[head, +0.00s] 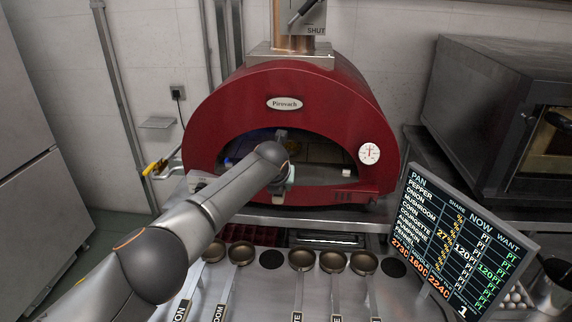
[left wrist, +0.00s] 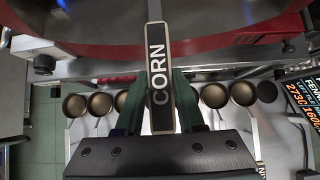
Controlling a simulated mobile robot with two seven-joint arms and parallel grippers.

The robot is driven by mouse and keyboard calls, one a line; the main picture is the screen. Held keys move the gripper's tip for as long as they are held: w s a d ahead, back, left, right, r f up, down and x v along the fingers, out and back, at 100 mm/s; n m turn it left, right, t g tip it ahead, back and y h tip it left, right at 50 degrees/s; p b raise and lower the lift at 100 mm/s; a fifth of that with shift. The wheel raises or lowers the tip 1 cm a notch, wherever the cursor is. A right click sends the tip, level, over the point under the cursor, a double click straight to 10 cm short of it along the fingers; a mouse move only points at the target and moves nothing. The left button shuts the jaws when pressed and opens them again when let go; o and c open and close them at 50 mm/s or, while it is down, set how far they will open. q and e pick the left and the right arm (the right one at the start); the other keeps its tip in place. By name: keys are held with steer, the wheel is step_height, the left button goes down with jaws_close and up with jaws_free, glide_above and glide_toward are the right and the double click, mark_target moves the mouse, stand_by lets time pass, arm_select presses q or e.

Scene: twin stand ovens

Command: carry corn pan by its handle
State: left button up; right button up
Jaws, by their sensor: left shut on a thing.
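The corn pan's handle (left wrist: 158,60), a flat dark bar with a pale edge and the label CORN, shows in the left wrist view. My left gripper (left wrist: 160,100) is shut on this handle, one green finger on each side. The handle points up the picture toward the red oven; the pan's bowl cannot be made out. My right gripper is in neither view.
Several small round pans, such as one at the left (head: 214,251), sit in a row below the oven, with labelled handles. A tilted display screen (head: 455,245) stands front right. A grey oven (head: 500,110) stands at the right.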

arm_select(q)
jaws_close()
steer(key=shift+r+p, duration=0.45)
steer(key=shift+r, duration=0.15)
